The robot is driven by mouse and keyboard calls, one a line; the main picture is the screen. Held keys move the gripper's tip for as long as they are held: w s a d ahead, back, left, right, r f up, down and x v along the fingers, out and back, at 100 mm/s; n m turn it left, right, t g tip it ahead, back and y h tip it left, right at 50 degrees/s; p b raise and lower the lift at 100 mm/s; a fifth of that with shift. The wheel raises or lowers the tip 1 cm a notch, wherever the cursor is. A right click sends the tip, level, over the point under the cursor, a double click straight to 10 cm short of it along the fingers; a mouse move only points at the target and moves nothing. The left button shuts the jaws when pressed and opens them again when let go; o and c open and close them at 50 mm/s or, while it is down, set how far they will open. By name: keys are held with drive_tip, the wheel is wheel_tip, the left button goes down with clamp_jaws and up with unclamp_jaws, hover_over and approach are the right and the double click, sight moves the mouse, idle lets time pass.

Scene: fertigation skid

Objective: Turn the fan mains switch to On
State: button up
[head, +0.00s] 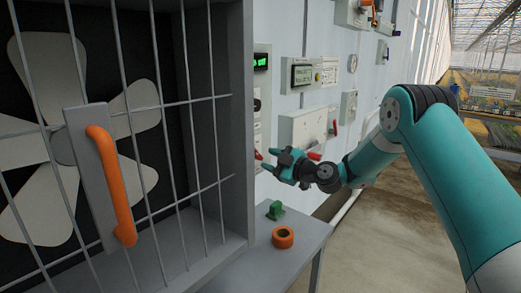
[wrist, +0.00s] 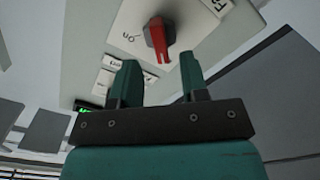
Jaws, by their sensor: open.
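The fan switch (wrist: 158,35) is a red handle on a dark round base, mounted on a pale panel (wrist: 200,40). In the wrist view its handle points down toward my gripper (wrist: 160,75), and the word "On" (wrist: 129,41) is printed to its left, so the handle does not point at it. My gripper is open and empty, its two fingers apart just short of the handle, with no contact visible. In the head view my gripper (head: 271,161) is close to the wall panel, beside the small red switch handle (head: 258,155).
A caged fan with an orange door handle (head: 119,185) fills the left. Below my gripper, a grey bench (head: 262,262) holds an orange ring (head: 283,237) and a green part (head: 275,210). A grey box (head: 305,127) and other controls line the wall. The floor at right is clear.

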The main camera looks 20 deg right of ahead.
sight(259, 156)
drive_tip(key=shift+p+x, duration=0.55)
drive_tip(key=shift+x, duration=1.65)
clamp_jaws()
